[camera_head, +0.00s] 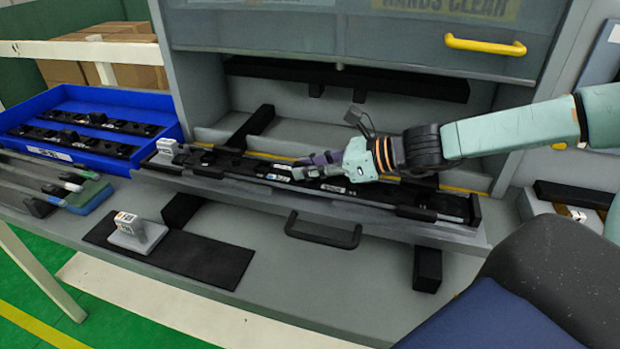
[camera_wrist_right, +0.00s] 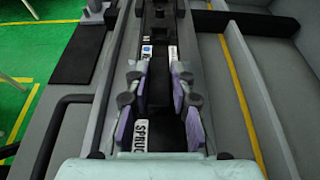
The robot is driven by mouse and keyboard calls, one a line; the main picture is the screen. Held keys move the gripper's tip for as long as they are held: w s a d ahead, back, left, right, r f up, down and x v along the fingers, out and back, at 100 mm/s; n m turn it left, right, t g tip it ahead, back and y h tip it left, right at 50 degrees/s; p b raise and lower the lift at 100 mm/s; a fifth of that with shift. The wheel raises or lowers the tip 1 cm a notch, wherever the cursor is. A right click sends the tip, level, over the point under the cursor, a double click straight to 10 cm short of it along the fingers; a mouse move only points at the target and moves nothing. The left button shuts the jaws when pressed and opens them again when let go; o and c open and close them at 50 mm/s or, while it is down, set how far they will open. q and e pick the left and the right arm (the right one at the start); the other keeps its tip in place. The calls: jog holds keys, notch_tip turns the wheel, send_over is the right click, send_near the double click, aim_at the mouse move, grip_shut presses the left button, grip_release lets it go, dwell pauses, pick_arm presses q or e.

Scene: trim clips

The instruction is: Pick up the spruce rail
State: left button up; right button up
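The spruce rail is black with a white label reading "SPRUC", the rest cut off, in the right wrist view (camera_wrist_right: 141,134). It lies lengthwise in the long grey-and-black fixture (camera_head: 228,184) on the bench. My right gripper (camera_head: 305,166) is low over the middle of this fixture in the head view. In the right wrist view its purple-padded fingers (camera_wrist_right: 160,98) stand apart on either side of the black strip, and I see no clear grip on it. In the head view the gripper partly hides the rails beneath it. My left gripper is not in view.
A blue bin (camera_head: 92,95) with more black rails stands at the left. A black handle (camera_head: 322,233) is in front of the fixture. A cabinet panel with a yellow handle (camera_head: 485,45) hangs above.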

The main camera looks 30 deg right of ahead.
jog(key=shift+a, duration=0.1)
grip_shut()
jog(key=shift+r, duration=0.15)
notch_tip(320, 180, up, 9)
jog(key=p, duration=0.9)
jog(key=shift+r, duration=0.15)
jog(key=shift+r+p, duration=0.25)
jog(key=shift+p, duration=0.25)
